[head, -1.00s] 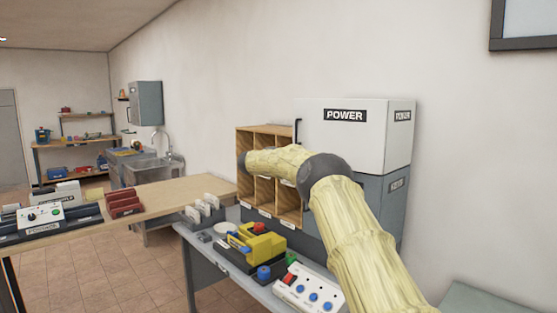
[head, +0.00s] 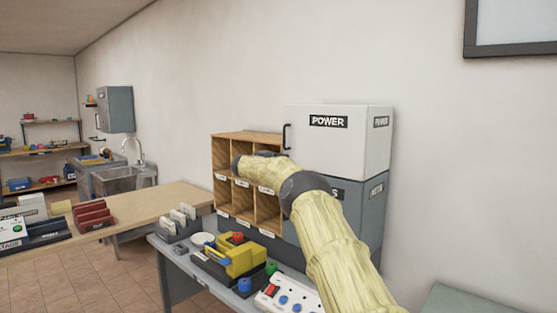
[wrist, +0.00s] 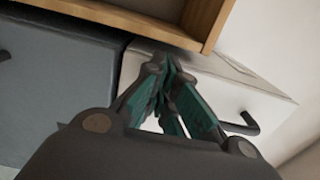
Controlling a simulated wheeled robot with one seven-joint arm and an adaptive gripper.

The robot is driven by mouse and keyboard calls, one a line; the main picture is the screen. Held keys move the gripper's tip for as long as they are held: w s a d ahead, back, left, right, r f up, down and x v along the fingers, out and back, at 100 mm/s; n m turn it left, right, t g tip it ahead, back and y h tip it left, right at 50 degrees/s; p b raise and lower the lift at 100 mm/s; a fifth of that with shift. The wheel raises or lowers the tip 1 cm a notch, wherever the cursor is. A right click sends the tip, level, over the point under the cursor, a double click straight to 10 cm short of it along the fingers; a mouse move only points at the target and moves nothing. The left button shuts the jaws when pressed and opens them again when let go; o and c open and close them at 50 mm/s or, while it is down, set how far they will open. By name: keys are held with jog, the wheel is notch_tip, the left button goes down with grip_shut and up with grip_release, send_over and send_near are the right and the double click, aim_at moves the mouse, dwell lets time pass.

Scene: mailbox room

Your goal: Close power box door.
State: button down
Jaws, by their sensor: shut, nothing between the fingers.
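The white power box (head: 375,150) stands on a grey box against the wall in the head view. Its front door (head: 320,152), with a POWER label and a dark handle (head: 287,137) at its left edge, looks flush with the box, with no gap that I can see. In the wrist view the white door (wrist: 208,76) and its dark handle (wrist: 240,126) show beyond the fingers. My gripper (wrist: 168,66) is shut and empty, its green-padded fingers together in front of the white door; I cannot tell whether they touch it. In the head view my arm hides the gripper.
A wooden pigeonhole rack (head: 232,142) stands left of the power box, close to my arm. The grey box (head: 368,205) is below. A yellow device (head: 240,260) and a white button panel (head: 290,298) lie on the desk. A wooden counter (head: 150,203) is at left.

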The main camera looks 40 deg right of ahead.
jog(key=shift+a, duration=0.1)
jog(key=w+a+b, duration=0.3)
jog(key=w+a, duration=0.2)
jog(key=a, duration=0.6)
jog(key=shift+w+a, duration=0.3)
jog(key=shift+w, duration=0.1)
dwell(0.3)
